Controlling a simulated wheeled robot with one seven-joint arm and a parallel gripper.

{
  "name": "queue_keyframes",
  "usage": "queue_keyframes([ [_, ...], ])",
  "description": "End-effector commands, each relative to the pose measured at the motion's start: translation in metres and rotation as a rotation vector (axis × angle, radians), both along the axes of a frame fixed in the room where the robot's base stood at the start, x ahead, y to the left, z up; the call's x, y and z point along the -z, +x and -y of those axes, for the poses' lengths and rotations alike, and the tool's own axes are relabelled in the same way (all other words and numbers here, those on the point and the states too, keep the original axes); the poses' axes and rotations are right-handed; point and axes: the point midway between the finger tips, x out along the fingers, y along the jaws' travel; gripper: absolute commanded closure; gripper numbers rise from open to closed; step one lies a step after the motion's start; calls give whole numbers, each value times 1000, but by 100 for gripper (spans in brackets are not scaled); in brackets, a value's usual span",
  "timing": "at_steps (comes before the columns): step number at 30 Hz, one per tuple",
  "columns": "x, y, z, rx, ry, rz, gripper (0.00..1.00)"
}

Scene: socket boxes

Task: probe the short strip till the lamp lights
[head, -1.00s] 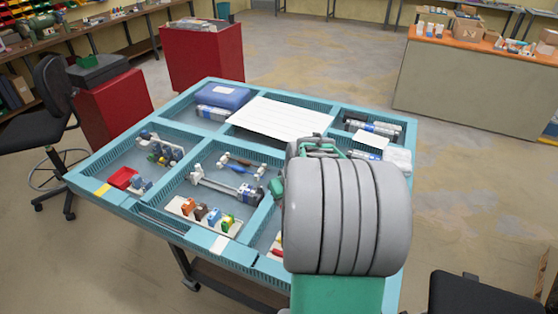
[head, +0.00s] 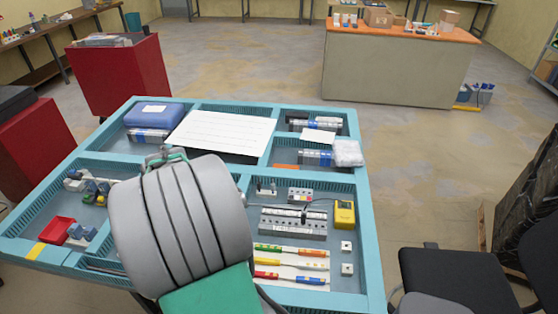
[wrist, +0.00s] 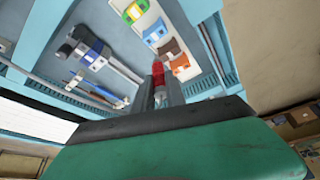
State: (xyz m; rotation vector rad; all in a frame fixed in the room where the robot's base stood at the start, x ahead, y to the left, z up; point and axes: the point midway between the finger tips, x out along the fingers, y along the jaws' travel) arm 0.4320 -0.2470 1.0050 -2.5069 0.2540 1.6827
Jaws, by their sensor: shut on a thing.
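A short grey strip (head: 300,195) with a row of holes lies in the right front compartment of the blue tray table. A longer grey socket block (head: 294,222) lies just in front of it. A yellow box (head: 344,214) stands to their right, with a dark lead running left over the block. I cannot tell whether a lamp on it is lit. In the wrist view my gripper (wrist: 160,90) is shut on a slim red-tipped tool (wrist: 158,72), above the compartment with coloured blocks. My arm hides the gripper in the head view.
The blue tray (head: 372,250) has raised dividers. Red, yellow and green banded strips (head: 290,265) lie in front of the socket block. A white board (head: 218,133) and a blue case (head: 158,114) lie at the back. Black chairs (head: 455,280) stand at right.

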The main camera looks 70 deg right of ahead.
Motion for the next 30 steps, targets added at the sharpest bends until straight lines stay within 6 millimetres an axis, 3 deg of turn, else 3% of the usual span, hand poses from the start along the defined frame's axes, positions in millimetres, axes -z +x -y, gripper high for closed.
queue_keyframes([
  [5,-2,-10,46,137,-2,-7,100],
  [11,-3,-47,144,443,-1,-19,100],
  [17,-1,-123,251,823,0,-22,100],
  [21,3,-191,312,1082,-1,-17,100],
  [24,6,-236,342,1234,-2,-10,100],
  [27,7,-269,361,1341,-4,-4,100],
  [30,8,-287,369,1398,-5,0,100],
])
